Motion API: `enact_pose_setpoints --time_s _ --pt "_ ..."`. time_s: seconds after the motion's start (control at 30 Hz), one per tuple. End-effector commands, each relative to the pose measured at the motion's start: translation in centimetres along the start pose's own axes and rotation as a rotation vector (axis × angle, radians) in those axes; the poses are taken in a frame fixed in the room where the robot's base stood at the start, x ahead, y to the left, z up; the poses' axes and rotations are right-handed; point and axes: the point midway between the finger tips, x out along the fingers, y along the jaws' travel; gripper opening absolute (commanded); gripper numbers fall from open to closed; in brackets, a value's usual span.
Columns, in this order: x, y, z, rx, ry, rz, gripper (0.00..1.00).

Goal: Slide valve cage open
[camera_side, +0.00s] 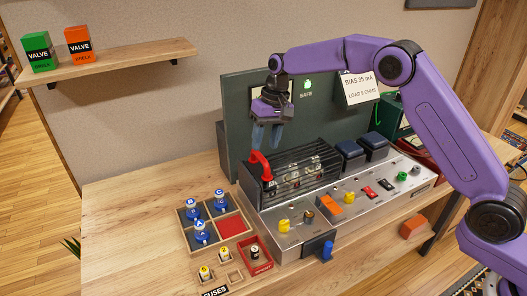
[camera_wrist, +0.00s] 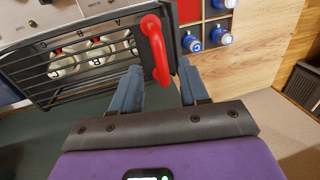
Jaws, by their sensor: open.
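The valve cage (camera_side: 306,168) is a black barred cover on top of the metal amp chassis, with valves visible behind its bars. A red handle (camera_side: 260,166) stands at its left end. In the wrist view the cage (camera_wrist: 75,65) fills the upper left, and the red handle (camera_wrist: 157,50) reaches down toward the gap between my fingers. My gripper (camera_side: 267,136) points down just above the red handle, its blue fingers apart. In the wrist view my gripper (camera_wrist: 162,85) is open and empty, with the handle's lower end near the fingertips. I cannot tell whether they touch.
A wooden tray (camera_side: 216,209) with several blue-topped valves and a red compartment stands left of the chassis. A dark green panel (camera_side: 235,112) rises behind the cage. Knobs and switches, including an orange switch (camera_side: 328,205), line the chassis front. The table's left side is clear.

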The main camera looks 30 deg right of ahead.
Motion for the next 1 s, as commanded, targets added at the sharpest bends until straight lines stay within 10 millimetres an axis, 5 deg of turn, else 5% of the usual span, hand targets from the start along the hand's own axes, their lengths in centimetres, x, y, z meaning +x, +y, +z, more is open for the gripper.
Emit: enact_pose_setpoints --time_s 0.3,0.67,0.8,1.0 --pt "3.6 0.0 0.0 -0.001 -0.002 0.001 0.44" --pt "3.9 0.0 0.0 -0.001 0.0 0.0 0.44" --pt "3.9 0.0 0.0 -0.001 0.0 0.0 0.0" --pt "3.9 0.1 0.0 0.0 0.001 0.0 0.0"
